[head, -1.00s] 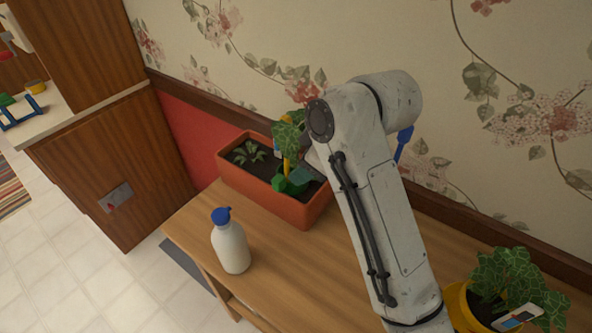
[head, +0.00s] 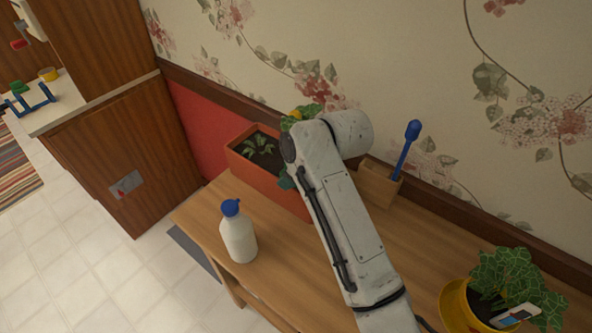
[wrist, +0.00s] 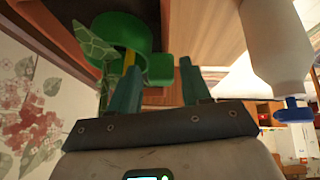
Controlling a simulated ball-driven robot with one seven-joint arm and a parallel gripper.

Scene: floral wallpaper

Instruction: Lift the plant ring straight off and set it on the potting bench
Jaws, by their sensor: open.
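The green plant ring (wrist: 122,30) shows in the wrist view, with a block-like green tab (wrist: 163,68) on its side. A yellow stake (wrist: 131,68) and a patterned leaf (wrist: 97,45) are close to it. My gripper (wrist: 158,69) is open, its two teal fingers pointing at the ring. The tab appears between the fingertips; I cannot tell whether they touch it. In the head view my arm hides the ring, at the orange planter (head: 272,187). The planter stands on the wooden potting bench (head: 212,203).
A white bottle with a blue cap (head: 238,238) stands near the bench's front edge. A wooden block (head: 378,184) holding a blue tool (head: 406,150) is by the wall. A yellow pot (head: 460,308) with ivy is at lower right. Bench surface left of the bottle is clear.

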